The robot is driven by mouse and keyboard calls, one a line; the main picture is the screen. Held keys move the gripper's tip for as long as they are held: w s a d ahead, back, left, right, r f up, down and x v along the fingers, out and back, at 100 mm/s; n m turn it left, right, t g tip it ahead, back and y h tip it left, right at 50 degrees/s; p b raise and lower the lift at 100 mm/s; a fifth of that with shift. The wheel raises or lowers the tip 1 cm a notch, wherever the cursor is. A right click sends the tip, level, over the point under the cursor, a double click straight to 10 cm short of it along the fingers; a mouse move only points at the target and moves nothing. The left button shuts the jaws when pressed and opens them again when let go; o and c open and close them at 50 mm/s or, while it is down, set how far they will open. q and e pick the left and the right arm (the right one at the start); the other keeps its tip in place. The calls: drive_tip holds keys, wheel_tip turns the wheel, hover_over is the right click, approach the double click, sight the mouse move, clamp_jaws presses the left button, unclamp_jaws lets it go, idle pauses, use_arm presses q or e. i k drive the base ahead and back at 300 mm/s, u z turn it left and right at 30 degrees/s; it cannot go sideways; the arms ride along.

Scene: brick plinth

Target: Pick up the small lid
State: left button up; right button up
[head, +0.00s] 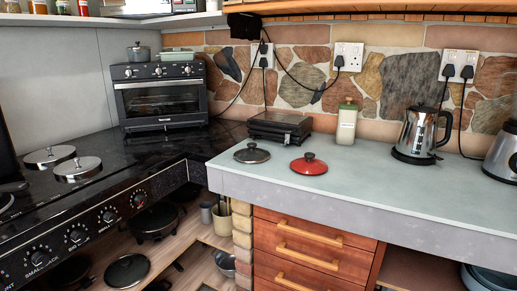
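Two lids lie on the grey-green countertop (390,198). A dark grey lid with a light rim and a black knob (252,155) is on the left, near the counter's left end. A red lid with a dark knob (308,166) lies to its right and a little nearer. The grey lid looks slightly smaller than the red one. Both lie flat with knobs up, apart from each other, and nothing covers them. Neither of my grippers shows in the head view.
A black sandwich press (279,128) stands behind the lids, with a cream jar (347,122) to its right. A kettle (418,136) is farther right. A black stove (80,205) and toaster oven (161,96) are left. The counter in front of the kettle is clear.

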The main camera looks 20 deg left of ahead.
sight(252, 154)
drive_tip(key=u, duration=0.55)
drive_tip(key=i, duration=0.85)
drive_tip(key=u, duration=0.8)
